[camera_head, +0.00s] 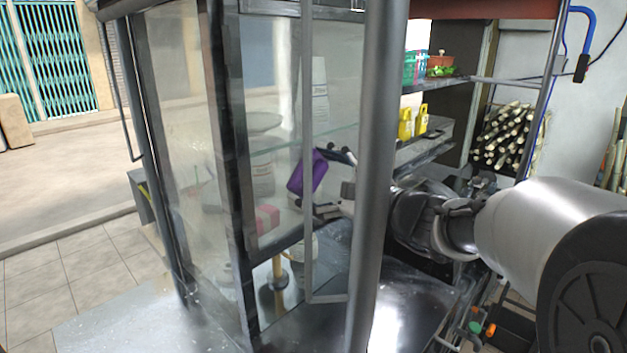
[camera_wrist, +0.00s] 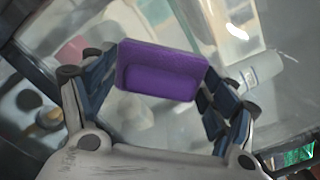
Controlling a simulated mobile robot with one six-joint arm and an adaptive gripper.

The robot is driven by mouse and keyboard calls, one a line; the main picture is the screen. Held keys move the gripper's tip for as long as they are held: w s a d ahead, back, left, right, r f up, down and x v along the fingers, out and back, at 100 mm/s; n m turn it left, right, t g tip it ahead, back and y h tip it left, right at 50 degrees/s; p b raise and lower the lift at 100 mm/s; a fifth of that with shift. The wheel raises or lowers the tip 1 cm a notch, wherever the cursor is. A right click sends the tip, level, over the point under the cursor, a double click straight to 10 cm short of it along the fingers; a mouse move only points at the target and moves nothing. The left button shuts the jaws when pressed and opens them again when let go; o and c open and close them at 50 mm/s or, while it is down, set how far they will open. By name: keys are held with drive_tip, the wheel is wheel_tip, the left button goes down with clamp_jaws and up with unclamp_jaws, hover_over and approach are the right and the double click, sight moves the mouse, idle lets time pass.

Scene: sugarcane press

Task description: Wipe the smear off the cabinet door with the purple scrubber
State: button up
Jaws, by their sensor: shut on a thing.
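My gripper (camera_head: 325,180) is shut on the purple scrubber (camera_head: 306,172), beside the glass cabinet (camera_head: 236,190). In the wrist view the scrubber (camera_wrist: 160,70) sits between both blue-black fingers of my gripper (camera_wrist: 162,72), its broad face toward the camera. A glass pane lies just beyond it in that view; whether the scrubber touches it I cannot tell. A narrow metal-framed door (camera_head: 308,270) stands at the cabinet's near side, close to the scrubber. I cannot pick out the smear for certain among the pale marks and reflections on the glass.
A thick grey post (camera_head: 375,180) stands in front of my wrist. Shelves at the right hold yellow bottles (camera_head: 405,124) and a green basket (camera_head: 411,68). Cut cane (camera_head: 505,135) is stacked behind. A pink box (camera_head: 267,219) shows through the glass. Tiled floor (camera_head: 75,260) is open at left.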

drive_tip(key=w+d+p, duration=0.2)
drive_tip(key=w+d, duration=0.6)
idle(1.0)
drive_tip(key=shift+d, duration=0.1)
drive_tip(key=shift+b+v, duration=0.5)
drive_tip(key=shift+v, duration=2.45)
drive_tip(key=shift+s, duration=0.15)
drive_tip(key=v, duration=0.2)
drive_tip(key=shift+s+d, duration=0.25)
drive_tip(key=shift+d, duration=0.05)
